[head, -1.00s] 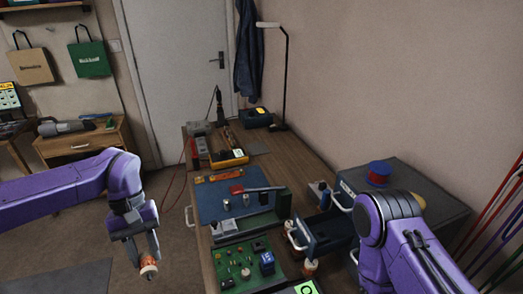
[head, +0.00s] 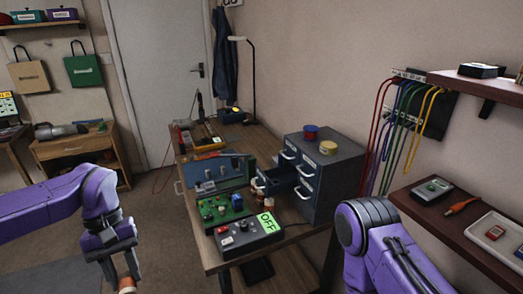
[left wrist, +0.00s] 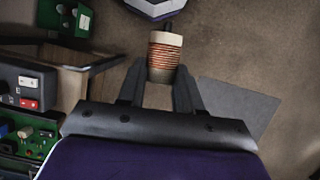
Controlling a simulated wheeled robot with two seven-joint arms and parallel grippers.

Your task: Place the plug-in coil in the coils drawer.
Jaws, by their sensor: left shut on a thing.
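The plug-in coil (left wrist: 165,56), with copper-coloured winding and pale ends, sits between the fingers of my left gripper (left wrist: 160,85) in the left wrist view. In the head view, my left gripper (head: 122,268) is at the bottom left, over the floor, with the coil (head: 127,286) at its tips, partly cut off by the frame edge. An open drawer (head: 277,180) sticks out of the grey drawer cabinet (head: 335,180) on the bench. I cannot read its label or see into it clearly. My right arm shows at the lower right; its gripper is out of view.
On the bench (head: 225,260) a control box with a green OFF sign (head: 267,222), a green board (head: 222,208) and a blue mat (head: 205,170) lie left of the cabinet. A dark shelf (head: 455,225) is at right.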

